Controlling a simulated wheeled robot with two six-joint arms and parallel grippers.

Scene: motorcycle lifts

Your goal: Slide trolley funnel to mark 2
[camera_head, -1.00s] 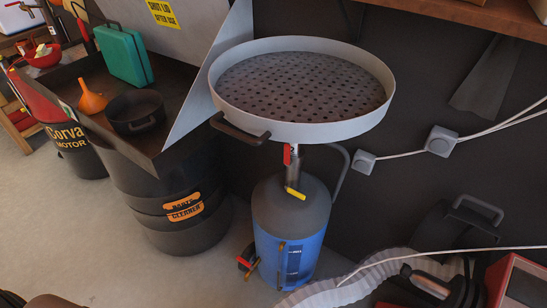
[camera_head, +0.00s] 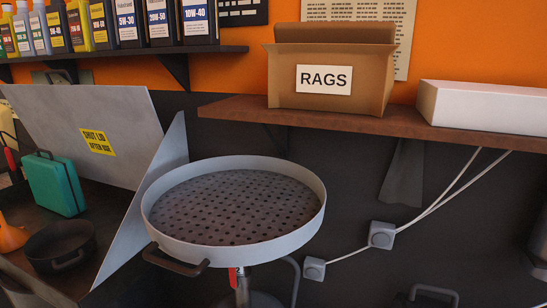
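The trolley funnel is a wide, round grey pan (camera_head: 235,208) with a perforated plate inside, on a vertical post (camera_head: 243,288). A dark handle (camera_head: 175,262) sticks out at its front left. A red piece (camera_head: 233,278) with a "2" beside it shows on the post just under the pan. The lower trolley body is mostly cut off by the bottom edge. Neither of my grippers is in view.
A parts washer with a raised grey lid (camera_head: 85,130) stands left of the pan, holding a green case (camera_head: 55,184), a black pan (camera_head: 60,246) and an orange funnel (camera_head: 12,235). A wooden shelf (camera_head: 230,108) with a RAGS box (camera_head: 335,75) is behind. Wall sockets (camera_head: 382,235) are at right.

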